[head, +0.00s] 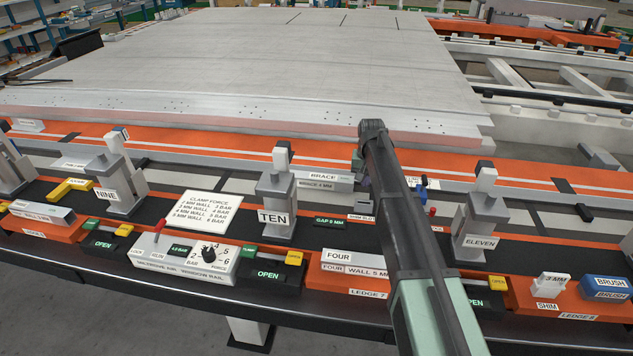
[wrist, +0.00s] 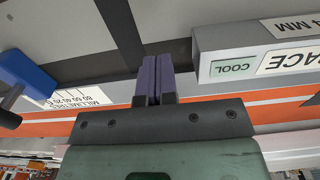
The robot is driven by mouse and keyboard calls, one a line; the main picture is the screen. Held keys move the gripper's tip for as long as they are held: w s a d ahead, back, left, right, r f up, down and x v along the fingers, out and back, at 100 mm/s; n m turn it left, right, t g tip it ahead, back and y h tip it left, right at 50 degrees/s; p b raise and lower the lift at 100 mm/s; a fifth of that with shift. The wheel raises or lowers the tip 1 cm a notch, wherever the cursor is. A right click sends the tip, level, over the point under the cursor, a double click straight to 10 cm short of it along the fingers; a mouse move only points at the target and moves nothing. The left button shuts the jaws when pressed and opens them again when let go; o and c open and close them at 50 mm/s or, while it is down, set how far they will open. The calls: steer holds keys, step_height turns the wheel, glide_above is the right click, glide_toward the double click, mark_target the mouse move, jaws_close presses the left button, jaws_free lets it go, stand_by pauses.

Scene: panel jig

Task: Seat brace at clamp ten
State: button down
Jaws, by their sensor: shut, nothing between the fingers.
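The brace (head: 318,186) is a pale bar with BRACE and 4 MM labels, lying behind and right of clamp ten (head: 275,200). In the wrist view, the brace (wrist: 207,45) shows at the upper right with a green COOL label. Clamp ten is a grey upright block with a TEN plate; a nearby panel reads OPEN. My gripper (wrist: 155,75) has its two purple fingers together with nothing between them, apart from the brace and to its left in the wrist view. In the head view, my arm covers the area right of the brace and the fingertips are hard to make out.
Clamps nine (head: 118,180) and eleven (head: 478,215) stand either side. A control box (head: 185,255) and a clamp force card (head: 190,212) are in front. A FOUR wall block (head: 352,263) sits on the orange ledge. A blue-handled tool (wrist: 25,75) shows left in the wrist view.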

mark_target(353, 180)
steer(key=shift+w+a, duration=0.2)
steer(key=shift+a, duration=0.8)
steer(key=shift+w+a, duration=0.15)
steer(key=shift+a, duration=0.8)
stand_by(0.3)
steer(key=shift+d, duration=0.2)
steer(key=shift+s+d, duration=0.2)
steer(key=shift+d, duration=0.65)
step_height(353, 180, up, 8)
steer(key=p, duration=0.8)
